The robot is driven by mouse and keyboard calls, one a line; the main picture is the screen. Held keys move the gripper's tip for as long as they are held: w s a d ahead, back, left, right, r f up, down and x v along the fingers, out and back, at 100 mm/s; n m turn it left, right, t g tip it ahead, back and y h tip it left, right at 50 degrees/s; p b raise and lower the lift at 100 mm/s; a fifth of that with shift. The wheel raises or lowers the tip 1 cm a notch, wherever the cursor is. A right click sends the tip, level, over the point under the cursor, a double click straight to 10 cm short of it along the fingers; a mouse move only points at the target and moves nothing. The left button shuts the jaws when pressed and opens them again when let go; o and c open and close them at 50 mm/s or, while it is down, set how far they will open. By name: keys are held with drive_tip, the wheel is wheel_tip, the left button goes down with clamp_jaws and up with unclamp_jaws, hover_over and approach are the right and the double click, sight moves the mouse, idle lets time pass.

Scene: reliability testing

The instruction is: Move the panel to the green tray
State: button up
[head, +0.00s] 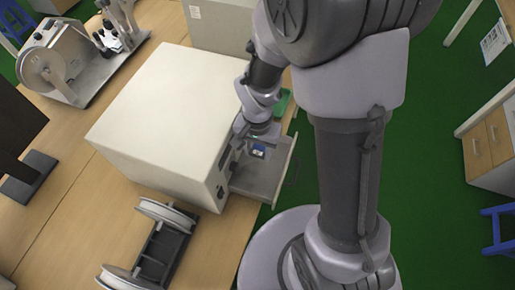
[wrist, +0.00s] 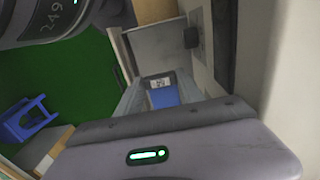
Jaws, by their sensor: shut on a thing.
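The panel is small and blue with a white, dark-marked patch. In the head view the panel (head: 258,152) shows at the tip of my gripper (head: 257,146), over the open drawer. In the wrist view the panel (wrist: 165,95) sits between the fingers of my gripper (wrist: 163,92), which is shut on it. Whether the panel touches the drawer floor is unclear. The green tray (head: 283,101) shows only in part, behind my arm and beside the white machine; its contents are hidden.
A large white machine (head: 160,115) stands on the wooden table, with its grey drawer (head: 265,180) pulled out at the right. A reel stand (head: 160,240) is in front. Grey equipment (head: 85,55) stands at back left. A blue stool (wrist: 28,118) is on the green floor.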

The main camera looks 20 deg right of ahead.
drive_tip(key=shift+f+b, duration=5.45)
drive_tip(key=shift+f, duration=0.65)
